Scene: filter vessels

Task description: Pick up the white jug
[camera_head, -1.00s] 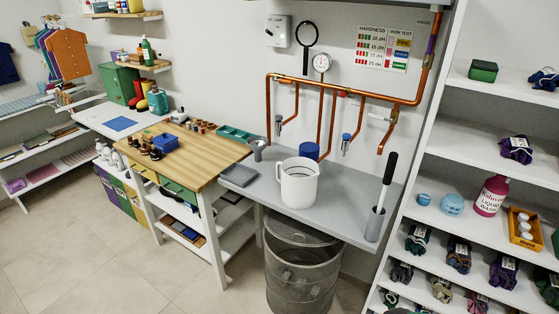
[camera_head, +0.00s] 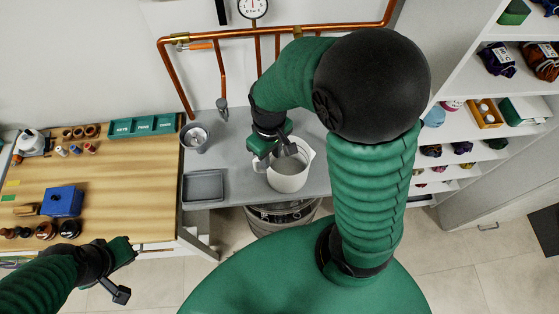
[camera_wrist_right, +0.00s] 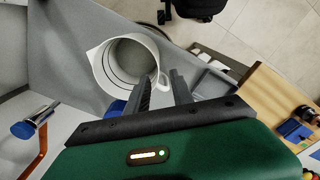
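The white jug (camera_head: 290,180) stands upright on the grey counter (camera_head: 232,150), its open top facing up. The jug also shows in the right wrist view (camera_wrist_right: 103,68), with its spout at left and its handle on the side near my fingers. My right gripper (camera_head: 280,150) is over the jug's rim at its back left. In the right wrist view my right gripper (camera_wrist_right: 163,84) has its two dark fingers apart, close to the handle; whether they touch it I cannot tell. My left gripper (camera_head: 124,277) is by the wooden bench's front edge, away from the jug; its finger gap is unclear.
A grey tray (camera_head: 203,186) and a grey cup-like vessel (camera_head: 194,138) stand left of the jug. Copper pipes (camera_head: 225,35) run along the wall behind. The wooden bench (camera_head: 110,190) holds a blue box (camera_head: 63,201) and a green tray (camera_head: 143,126). A grey bin (camera_head: 265,218) is below the counter.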

